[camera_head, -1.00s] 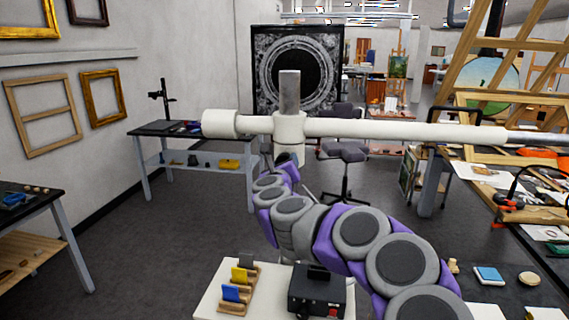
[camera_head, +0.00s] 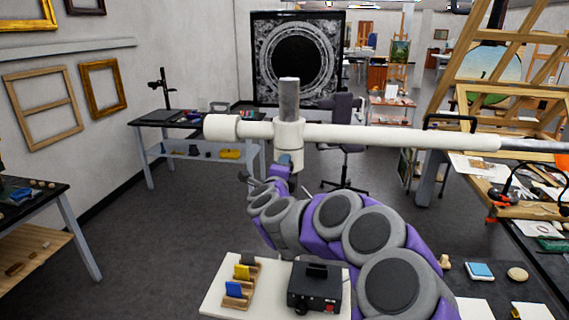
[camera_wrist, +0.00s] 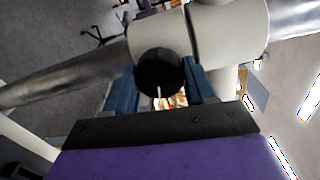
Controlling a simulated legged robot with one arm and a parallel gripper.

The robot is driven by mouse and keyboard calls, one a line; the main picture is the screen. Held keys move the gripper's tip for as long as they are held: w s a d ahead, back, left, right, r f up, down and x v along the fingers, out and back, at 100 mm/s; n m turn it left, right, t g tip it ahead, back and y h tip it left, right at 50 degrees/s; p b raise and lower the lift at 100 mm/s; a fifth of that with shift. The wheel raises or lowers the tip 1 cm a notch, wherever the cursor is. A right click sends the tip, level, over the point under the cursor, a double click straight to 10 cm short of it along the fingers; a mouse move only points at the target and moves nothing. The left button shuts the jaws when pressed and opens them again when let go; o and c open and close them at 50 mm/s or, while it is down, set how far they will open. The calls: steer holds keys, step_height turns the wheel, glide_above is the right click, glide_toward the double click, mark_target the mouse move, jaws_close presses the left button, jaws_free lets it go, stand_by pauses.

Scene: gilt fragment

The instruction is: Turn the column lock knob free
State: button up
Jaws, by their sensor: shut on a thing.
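The column lock knob (camera_wrist: 160,72) is a round black knob with a pale line, on the side of a white collar (camera_wrist: 228,30) in the wrist view. My gripper (camera_wrist: 163,84) has its blue fingers on either side of the knob, shut on it. In the head view the white collar (camera_head: 289,133) sits where the grey column top (camera_head: 289,98) meets the long white crossbar (camera_head: 400,135). My gripper (camera_head: 284,161) is just below the collar there. The knob is hard to make out in the head view.
A white tray (camera_head: 216,297) in front bears a wooden rack (camera_head: 240,297) with coloured cards and a black box (camera_head: 317,287). A workbench (camera_head: 150,125) stands back left and a cluttered table (camera_head: 535,235) right. An office chair (camera_head: 344,140) stands behind the column. Open floor lies to the left.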

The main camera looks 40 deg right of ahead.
steer(key=n+p, duration=0.1)
steer(key=n, duration=0.1)
steer(key=n+p, duration=0.3)
steer(key=shift+a+f+n, duration=0.15)
steer(key=shift+f+n, duration=0.15)
steer(key=shift+n, duration=0.1)
steer(key=shift+f+p, duration=0.15)
steer(key=shift+p, duration=0.2)
steer(key=o, duration=1)
steer(key=shift+w+a, duration=0.1)
steer(key=shift+w, duration=0.05)
steer(key=shift+o, duration=0.2)
steer(key=shift+r, duration=0.25)
